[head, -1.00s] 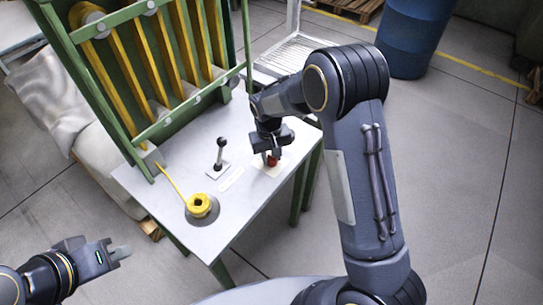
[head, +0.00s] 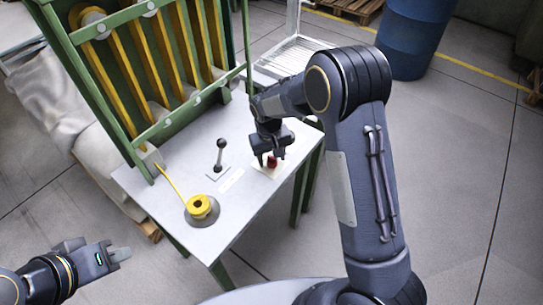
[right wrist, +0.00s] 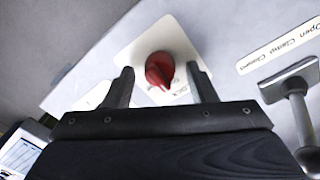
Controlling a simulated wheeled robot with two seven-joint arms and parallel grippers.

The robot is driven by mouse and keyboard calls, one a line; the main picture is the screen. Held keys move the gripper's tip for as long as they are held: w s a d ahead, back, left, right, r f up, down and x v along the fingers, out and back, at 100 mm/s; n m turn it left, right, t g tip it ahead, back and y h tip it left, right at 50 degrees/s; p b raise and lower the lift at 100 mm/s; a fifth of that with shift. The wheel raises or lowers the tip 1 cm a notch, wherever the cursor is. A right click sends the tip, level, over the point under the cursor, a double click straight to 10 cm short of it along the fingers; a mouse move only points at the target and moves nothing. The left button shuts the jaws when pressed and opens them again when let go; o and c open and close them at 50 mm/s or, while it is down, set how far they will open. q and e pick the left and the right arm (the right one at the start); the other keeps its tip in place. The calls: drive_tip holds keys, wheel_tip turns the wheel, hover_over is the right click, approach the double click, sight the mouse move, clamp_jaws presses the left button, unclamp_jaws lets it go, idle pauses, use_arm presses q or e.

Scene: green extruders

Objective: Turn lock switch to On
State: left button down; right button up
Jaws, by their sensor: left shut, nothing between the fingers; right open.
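The lock switch is a red knob (head: 272,161) on a pale plate (head: 267,172) at the right end of the grey table. In the right wrist view the red knob (right wrist: 159,69) sits on its white plate (right wrist: 158,44), its pointed end toward the lower part of the picture. The lettering on the plate is partly hidden. My right gripper (head: 267,160) is open above the plate. In the right wrist view its fingers (right wrist: 162,85) stand on either side of the knob, apart from it. My left gripper (head: 124,254) is shut and empty, away from the table at the lower left.
A black-knobbed lever (head: 220,155) and a label strip (head: 231,180) are left of the switch. A yellow handle on a round base (head: 200,207) is at the table's front left. A green frame with yellow bars (head: 150,60) stands behind. A blue barrel (head: 414,40) is far right.

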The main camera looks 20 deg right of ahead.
sight(271, 158)
drive_tip(key=shift+r, duration=0.1)
drive_tip(key=r, duration=0.7)
drive_tip(key=shift+a, duration=0.2)
drive_tip(key=shift+r, duration=0.35)
drive_tip(key=shift+s+d+r, duration=0.1)
drive_tip(key=s+d+r+m+t+y, duration=0.2)
drive_tip(key=s+d+r+y, duration=0.35)
drive_tip(key=s+r, duration=0.7)
drive_tip(key=s+d+f+t+h, duration=0.1)
drive_tip(key=s+f+t, duration=0.1)
drive_tip(key=s, duration=1.3)
drive_tip(key=shift+s+m+t, duration=0.3)
drive_tip(key=shift+t, duration=0.5)
